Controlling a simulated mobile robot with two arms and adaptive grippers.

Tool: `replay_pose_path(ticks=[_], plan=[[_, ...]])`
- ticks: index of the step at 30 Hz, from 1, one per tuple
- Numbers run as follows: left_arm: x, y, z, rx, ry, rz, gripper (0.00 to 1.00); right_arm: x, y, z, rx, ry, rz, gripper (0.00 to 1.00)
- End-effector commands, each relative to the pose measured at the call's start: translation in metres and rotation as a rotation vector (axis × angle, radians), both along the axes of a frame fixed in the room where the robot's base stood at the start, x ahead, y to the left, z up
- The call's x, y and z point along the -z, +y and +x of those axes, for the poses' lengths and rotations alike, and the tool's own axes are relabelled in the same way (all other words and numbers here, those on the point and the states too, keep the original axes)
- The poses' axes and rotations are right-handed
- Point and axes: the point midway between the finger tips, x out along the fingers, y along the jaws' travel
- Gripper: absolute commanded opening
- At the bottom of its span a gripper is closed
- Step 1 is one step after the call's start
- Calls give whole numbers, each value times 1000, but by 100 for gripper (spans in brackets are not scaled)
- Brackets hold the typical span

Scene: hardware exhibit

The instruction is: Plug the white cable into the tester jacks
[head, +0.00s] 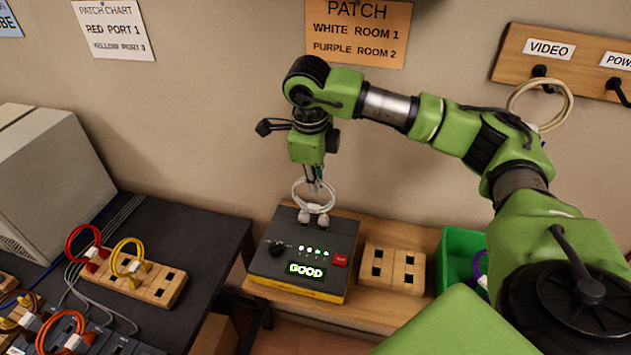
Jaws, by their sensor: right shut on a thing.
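The white cable (298,193) is a small loop standing above the tester, with its two white plugs at the rear edge of the tester's top, where they appear seated in the jacks. The tester (262,262) is a dark box with a knob, a red button, several lit green lights and a green display reading GOOD. My right gripper (313,187) points down over the tester and is shut on the white cable's loop. The jacks themselves are hidden under the plugs. My left gripper is not in view.
A wooden socket block (378,268) and a green bin (453,262) with a purple cable stand right of the tester. A dark table (195,250) at left holds another wooden block (160,287) with red and yellow cables. A hook rack (590,78) hangs at upper right.

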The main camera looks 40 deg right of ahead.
Motion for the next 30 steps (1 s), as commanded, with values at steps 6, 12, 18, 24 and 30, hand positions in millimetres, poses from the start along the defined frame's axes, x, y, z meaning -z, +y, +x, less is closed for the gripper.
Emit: replay_pose_path(ticks=[6, 12, 18, 24, 30], plan=[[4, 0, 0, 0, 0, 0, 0, 3, 0, 0, 0, 0, 0, 0], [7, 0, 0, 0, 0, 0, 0, 6, 0, 0, 0, 0, 0, 0], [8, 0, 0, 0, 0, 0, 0, 7, -1, 0, 0, 0, 0, 0], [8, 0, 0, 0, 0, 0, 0, 6, -1, 0, 0, 0, 0, 0], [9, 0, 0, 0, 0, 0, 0, 7, -1, 0, 0, 0, 0, 0]])
